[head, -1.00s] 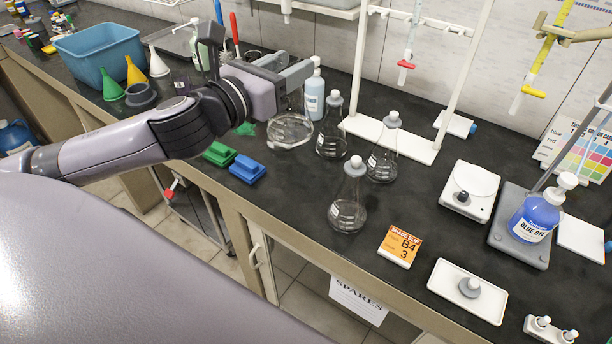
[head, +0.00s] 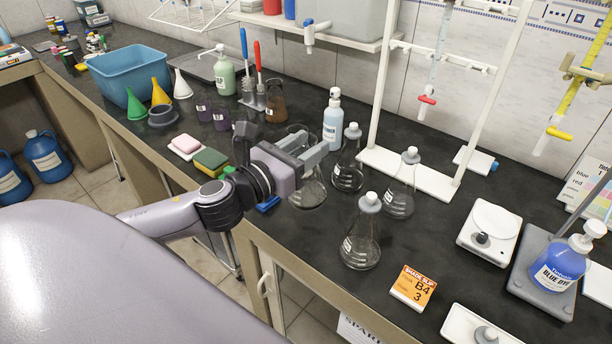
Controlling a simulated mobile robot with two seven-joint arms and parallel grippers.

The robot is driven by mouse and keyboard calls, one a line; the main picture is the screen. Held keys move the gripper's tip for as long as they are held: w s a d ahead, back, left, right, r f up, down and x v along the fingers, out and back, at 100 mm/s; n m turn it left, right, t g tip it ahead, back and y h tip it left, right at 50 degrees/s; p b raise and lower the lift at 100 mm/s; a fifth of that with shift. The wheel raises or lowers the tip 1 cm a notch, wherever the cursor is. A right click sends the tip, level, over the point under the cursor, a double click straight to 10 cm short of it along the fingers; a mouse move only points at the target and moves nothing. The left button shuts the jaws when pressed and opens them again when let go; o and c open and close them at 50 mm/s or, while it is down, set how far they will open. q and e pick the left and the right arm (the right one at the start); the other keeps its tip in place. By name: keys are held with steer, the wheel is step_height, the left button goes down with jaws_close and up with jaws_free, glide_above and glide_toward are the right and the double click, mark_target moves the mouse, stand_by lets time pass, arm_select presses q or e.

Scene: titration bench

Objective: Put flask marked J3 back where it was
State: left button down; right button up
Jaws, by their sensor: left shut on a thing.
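My left gripper (head: 312,158) is shut on a clear glass vessel (head: 308,192), whose rounded lower part shows below the fingers. It is at or just above the dark bench; I cannot tell whether it touches. The gripper hides part of it, and I cannot read J3 on it. Three grey-stoppered clear flasks stand upright to its right: a back one (head: 348,174), a right one (head: 399,200) and a front one (head: 361,245). Their labels are too small to read. My right gripper is not in view.
A blue wash bottle (head: 333,125) stands behind the flasks. A white burette stand (head: 425,180) is behind right. A green-yellow sponge (head: 211,162) lies left of the gripper. Bare bench shows between slip and stand.

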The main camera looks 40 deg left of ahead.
arm_select(q)
step_height(320, 180, down, 3)
steer(key=shift+f+b, duration=0.1)
steer(key=shift+b, duration=0.2)
steer(key=shift+f+b, duration=0.6)
steer(key=shift+f, duration=1.3)
steer(key=shift+f, duration=0.2)
steer(key=c, duration=0.6)
jaws_free()
